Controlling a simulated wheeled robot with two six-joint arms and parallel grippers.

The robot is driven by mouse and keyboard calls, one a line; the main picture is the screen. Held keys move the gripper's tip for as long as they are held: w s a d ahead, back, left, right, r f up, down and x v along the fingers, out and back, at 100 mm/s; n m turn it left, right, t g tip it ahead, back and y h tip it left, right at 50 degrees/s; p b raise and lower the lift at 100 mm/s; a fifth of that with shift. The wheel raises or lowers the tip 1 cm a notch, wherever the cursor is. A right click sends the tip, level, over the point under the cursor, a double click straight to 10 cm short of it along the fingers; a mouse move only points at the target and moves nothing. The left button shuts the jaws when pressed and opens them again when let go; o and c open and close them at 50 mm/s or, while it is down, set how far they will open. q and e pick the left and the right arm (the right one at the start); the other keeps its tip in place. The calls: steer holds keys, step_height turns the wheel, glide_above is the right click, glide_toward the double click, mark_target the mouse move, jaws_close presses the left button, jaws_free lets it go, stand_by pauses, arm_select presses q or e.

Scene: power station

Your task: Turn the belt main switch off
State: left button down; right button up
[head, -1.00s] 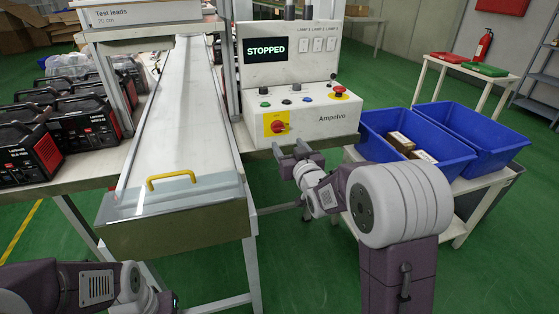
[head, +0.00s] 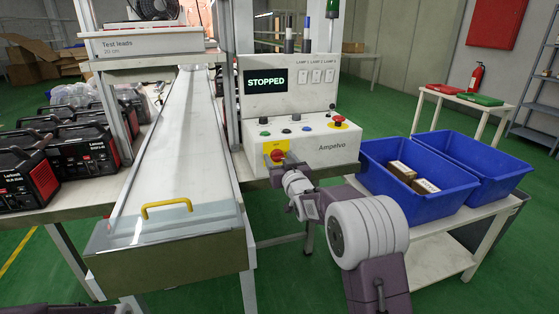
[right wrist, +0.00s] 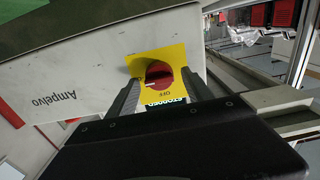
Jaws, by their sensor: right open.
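The belt main switch (head: 279,156) is a red rotary knob on a yellow plate at the lower left of the white control box's (head: 325,143) front. My right gripper (head: 281,166) is right in front of it and partly covers it in the head view. In the right wrist view the red knob (right wrist: 160,73) shows between the two open fingers of my right gripper (right wrist: 161,88), with "OFF" lettering beside it. The fingers do not appear closed on the knob; I cannot tell whether they touch it. The screen (head: 265,81) reads "STOPPED". My left gripper is out of view.
The conveyor (head: 180,140) with a yellow-handled clear cover stands left of the box. A red mushroom button (head: 338,119) and small buttons sit on the box's sloped top. Blue bins (head: 408,202) stand on a table at right.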

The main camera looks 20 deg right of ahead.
jaws_close()
